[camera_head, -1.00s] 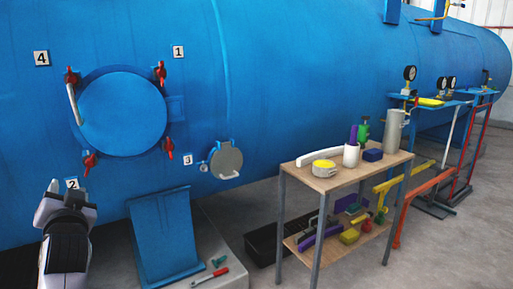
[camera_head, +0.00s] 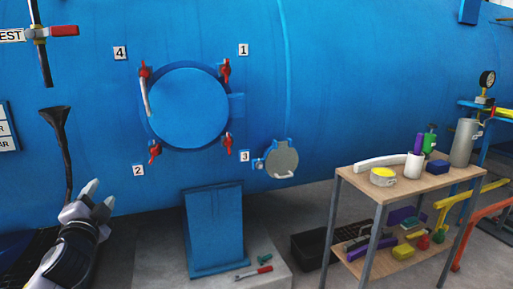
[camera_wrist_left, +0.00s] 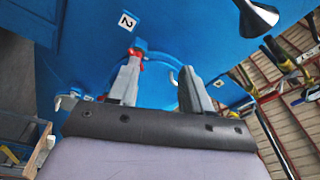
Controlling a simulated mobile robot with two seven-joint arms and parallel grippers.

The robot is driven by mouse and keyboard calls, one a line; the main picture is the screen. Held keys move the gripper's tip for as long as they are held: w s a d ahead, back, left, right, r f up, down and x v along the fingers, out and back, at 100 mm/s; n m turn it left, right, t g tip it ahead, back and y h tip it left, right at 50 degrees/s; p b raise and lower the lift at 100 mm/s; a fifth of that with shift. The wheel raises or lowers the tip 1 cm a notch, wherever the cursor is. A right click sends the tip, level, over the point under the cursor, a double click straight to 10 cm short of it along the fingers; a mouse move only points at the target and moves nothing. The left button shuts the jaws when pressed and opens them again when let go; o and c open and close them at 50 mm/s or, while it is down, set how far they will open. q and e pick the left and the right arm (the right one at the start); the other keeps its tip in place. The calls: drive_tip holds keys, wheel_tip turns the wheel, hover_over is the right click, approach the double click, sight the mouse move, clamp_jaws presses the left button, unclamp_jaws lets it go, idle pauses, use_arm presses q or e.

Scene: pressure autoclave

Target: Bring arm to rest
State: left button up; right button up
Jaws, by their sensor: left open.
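My left gripper (camera_head: 97,198) is at the lower left of the head view, its two fingers spread and nothing between them. It is apart from the blue autoclave (camera_head: 330,60) behind it. In the left wrist view its two fingers (camera_wrist_left: 158,82) stand apart in front of the blue tank wall. The round blue door (camera_head: 188,106) has red clamp handles around it and number tags 1 to 4. A small round hatch (camera_head: 282,160) sits lower right of the door. My right gripper is not in view.
A two-shelf wooden table (camera_head: 405,183) with cups, tools and colored blocks stands at the right. A black crate (camera_head: 312,248) is on the floor beside it. A dark funnel (camera_head: 56,120) on a pipe rises near my left gripper.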

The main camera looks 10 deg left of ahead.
use_arm(q)
drive_tip(key=s+d+f+g+h, duration=0.1)
drive_tip(key=s+d+f+h, duration=0.15)
drive_tip(key=f, duration=0.35)
drive_tip(key=s+d+f+m+g+h, duration=0.1)
drive_tip(key=s+d+f, duration=0.15)
drive_tip(key=f, duration=0.35)
drive_tip(key=s+d+f+g+h, duration=0.1)
drive_tip(key=d+f+h, duration=0.1)
drive_tip(key=d+f, duration=0.3)
drive_tip(key=s+d+f+n+g+h, duration=0.1)
drive_tip(key=s+d+f+g+h, duration=0.15)
drive_tip(key=s+d+f, duration=0.45)
drive_tip(key=s+d+f+n+g+h, duration=0.1)
drive_tip(key=s+d+f+g+h, duration=0.15)
drive_tip(key=s+f, duration=0.65)
drive_tip(key=d+r+n, duration=0.1)
drive_tip(key=d+n, duration=0.4)
drive_tip(key=d, duration=0.4)
wheel_tip(320, 180, up, 13)
drive_tip(key=s+a+t+p, duration=0.1)
drive_tip(key=p, duration=1.4)
drive_tip(key=shift+s+a, duration=0.2)
drive_tip(key=shift+s, duration=0.1)
drive_tip(key=shift+f, duration=0.15)
